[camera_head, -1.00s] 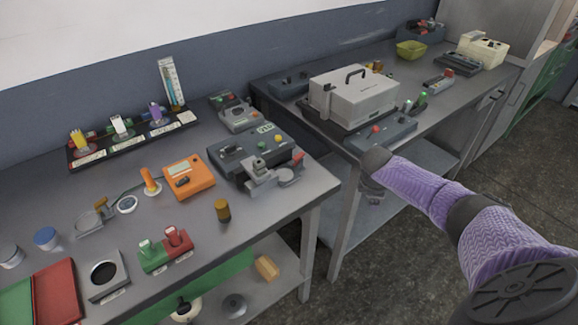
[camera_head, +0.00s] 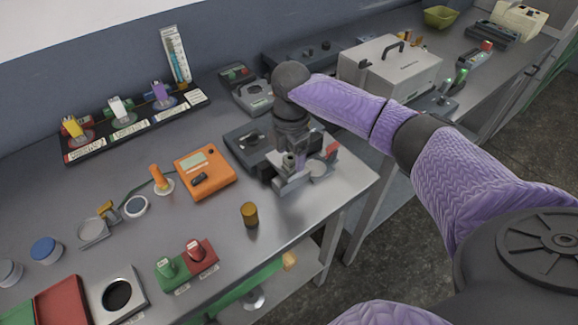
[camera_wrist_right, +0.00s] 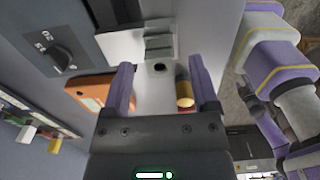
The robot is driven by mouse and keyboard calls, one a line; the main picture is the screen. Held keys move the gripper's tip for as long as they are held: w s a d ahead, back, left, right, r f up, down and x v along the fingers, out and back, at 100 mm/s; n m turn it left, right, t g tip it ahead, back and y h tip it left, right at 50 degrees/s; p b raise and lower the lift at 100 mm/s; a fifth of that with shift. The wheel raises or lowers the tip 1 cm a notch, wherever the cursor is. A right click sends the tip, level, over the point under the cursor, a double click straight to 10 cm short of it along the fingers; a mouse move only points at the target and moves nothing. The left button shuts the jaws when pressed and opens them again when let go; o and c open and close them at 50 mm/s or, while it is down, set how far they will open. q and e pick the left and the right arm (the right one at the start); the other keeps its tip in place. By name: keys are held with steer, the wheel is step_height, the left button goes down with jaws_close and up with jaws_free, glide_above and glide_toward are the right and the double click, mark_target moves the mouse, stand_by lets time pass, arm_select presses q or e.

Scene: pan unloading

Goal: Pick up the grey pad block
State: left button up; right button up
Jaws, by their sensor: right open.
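A light grey stepped block (camera_head: 292,181), which looks like the grey pad block, is at the front right of the near bench, beside a dark control box. In the right wrist view the grey block (camera_wrist_right: 158,45) lies beyond the fingertips, with a dark round hole on its near side. My right gripper (camera_wrist_right: 163,82) is open, its two purple fingers apart with nothing held between them. In the head view the right wrist hangs over the block and hides part of it and the box. My left gripper is out of view.
A dark control box (camera_head: 243,140) sits behind the block. An orange meter (camera_head: 205,173) and a brass cylinder (camera_head: 250,214) stand to its left. A gap separates this bench from the one with the white case (camera_head: 392,72).

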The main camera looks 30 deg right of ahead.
step_height(320, 180, down, 2)
steer(key=shift+f, duration=0.15)
